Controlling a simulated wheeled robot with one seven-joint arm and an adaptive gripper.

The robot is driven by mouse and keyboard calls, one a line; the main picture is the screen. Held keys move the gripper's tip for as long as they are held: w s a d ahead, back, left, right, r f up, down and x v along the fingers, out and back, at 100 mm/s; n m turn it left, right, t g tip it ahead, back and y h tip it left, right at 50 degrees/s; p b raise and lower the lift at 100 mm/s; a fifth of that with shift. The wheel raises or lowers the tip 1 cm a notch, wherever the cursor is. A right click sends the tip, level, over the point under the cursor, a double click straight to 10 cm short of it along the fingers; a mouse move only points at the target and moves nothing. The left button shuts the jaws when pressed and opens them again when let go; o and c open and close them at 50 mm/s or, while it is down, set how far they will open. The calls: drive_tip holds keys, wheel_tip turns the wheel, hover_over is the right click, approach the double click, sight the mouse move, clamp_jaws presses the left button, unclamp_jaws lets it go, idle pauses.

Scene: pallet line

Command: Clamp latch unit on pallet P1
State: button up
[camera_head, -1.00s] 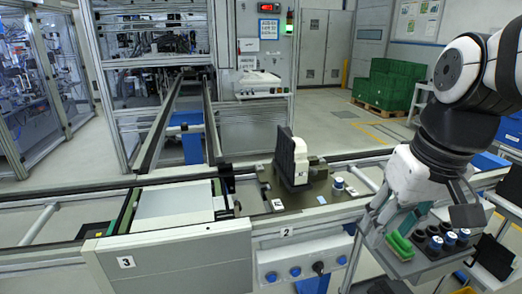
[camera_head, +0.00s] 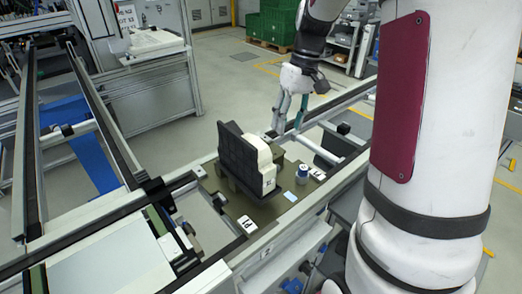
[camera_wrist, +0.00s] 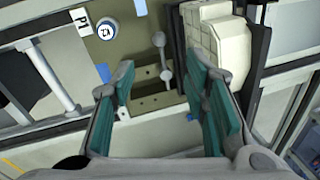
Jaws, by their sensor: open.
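Pallet P1, an olive plate (camera_head: 228,197), lies on the line in the head view. Its P1 label (camera_wrist: 83,20) shows in the wrist view. A tall black and cream block (camera_head: 245,160), perhaps the latch unit, stands upright on it; its cream side (camera_wrist: 215,38) is at upper right in the wrist view. A grey lever with rounded ends (camera_wrist: 162,58) lies beside the block. A blue and white cylinder (camera_head: 302,175) stands on the pallet. My gripper (camera_head: 287,128) is open, pointing down behind the pallet; between its teal fingers (camera_wrist: 162,85) nothing is held.
Conveyor rails (camera_head: 105,120) run at the left, and a metal frame rail (camera_head: 335,108) lies near my gripper. Green crates (camera_head: 272,22) stand far back. Open floor lies behind the line.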

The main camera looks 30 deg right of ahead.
drive_tip(key=a+f, duration=0.1)
drive_tip(key=f, duration=0.3)
drive_tip(key=f+p, duration=0.1)
drive_tip(key=f, duration=0.4)
drive_tip(key=a+f, duration=0.1)
drive_tip(key=f, duration=0.3)
drive_tip(key=shift+w+a+f+p, duration=0.15)
drive_tip(key=shift+a+f+p, duration=0.15)
drive_tip(key=shift+c, duration=0.2)
clamp_jaws()
